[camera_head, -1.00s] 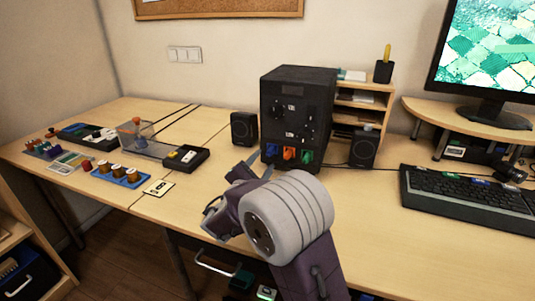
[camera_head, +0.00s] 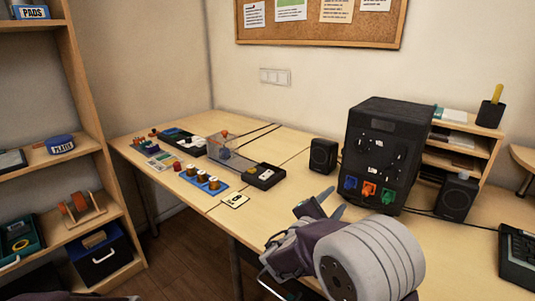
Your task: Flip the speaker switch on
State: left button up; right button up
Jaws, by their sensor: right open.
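A large black box (camera_head: 380,150) stands on the desk, with blue, orange and green plugs low on its front and small dark fittings with white labels above. One small black speaker (camera_head: 323,156) stands left of it and another (camera_head: 457,196) stands right of it. I cannot make out which fitting is the speaker switch. My right gripper (camera_head: 334,203) is over the desk in front of the box's lower left, open and empty, apart from the box. My left gripper is not in view.
A dark module (camera_head: 265,175), a clear bin (camera_head: 226,150) and a blue spool tray (camera_head: 206,181) lie on the left of the desk. A wooden organiser (camera_head: 465,147) stands behind the right speaker. A shelf unit (camera_head: 80,120) stands at far left.

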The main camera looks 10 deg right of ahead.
aim_at(400, 150)
jog(key=k+j, duration=0.2)
jog(key=j, duration=0.2)
jog(key=k+j, duration=0.45)
jog(key=j, duration=0.3)
